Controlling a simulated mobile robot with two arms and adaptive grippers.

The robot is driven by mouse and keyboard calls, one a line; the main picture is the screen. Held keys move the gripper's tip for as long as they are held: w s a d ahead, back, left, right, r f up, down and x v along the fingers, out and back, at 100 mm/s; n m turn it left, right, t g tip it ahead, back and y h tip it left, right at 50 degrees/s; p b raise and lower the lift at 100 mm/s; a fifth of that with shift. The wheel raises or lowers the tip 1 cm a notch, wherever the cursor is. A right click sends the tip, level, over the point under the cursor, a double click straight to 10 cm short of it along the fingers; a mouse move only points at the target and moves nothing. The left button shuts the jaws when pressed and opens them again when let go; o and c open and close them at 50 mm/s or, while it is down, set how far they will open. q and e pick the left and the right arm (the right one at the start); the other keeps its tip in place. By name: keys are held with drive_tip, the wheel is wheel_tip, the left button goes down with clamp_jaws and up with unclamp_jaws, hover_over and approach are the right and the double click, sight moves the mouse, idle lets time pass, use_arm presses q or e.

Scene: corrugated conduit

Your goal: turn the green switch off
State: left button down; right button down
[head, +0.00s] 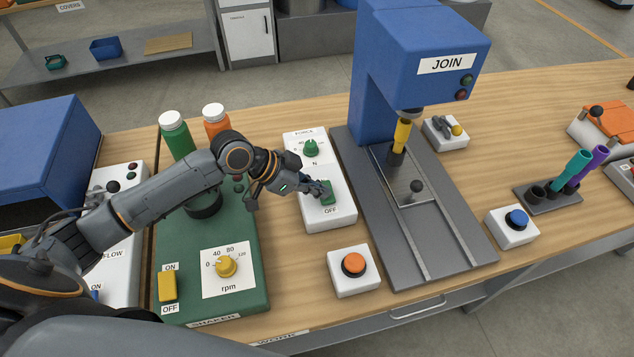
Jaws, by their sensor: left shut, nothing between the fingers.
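The green switch (328,192) is a small rocker on a white box (320,217). The word OFF is printed below the switch. The upper part of the box carries a FORCE dial with a green knob (310,148). My left gripper (319,188) is shut and empty, with its fingertips right at the left side of the green switch. I cannot tell whether they touch it. The fingers hide the switch's left edge and the area above it, so its tilt is unclear. My right gripper is not in view.
A blue JOIN press (415,55) stands just right of the box. An orange button (353,264) sits in front. The green shaker (216,302) with a yellow switch (168,287) and yellow dial (226,266) lies left, under my arm. Bare wood surrounds the orange button.

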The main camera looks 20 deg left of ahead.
use_arm(q)
drive_tip(key=shift+a+f, duration=0.15)
drive_tip(key=shift+f, duration=0.2)
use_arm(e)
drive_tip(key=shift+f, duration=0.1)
use_arm(q)
drive_tip(key=shift+a, duration=0.1)
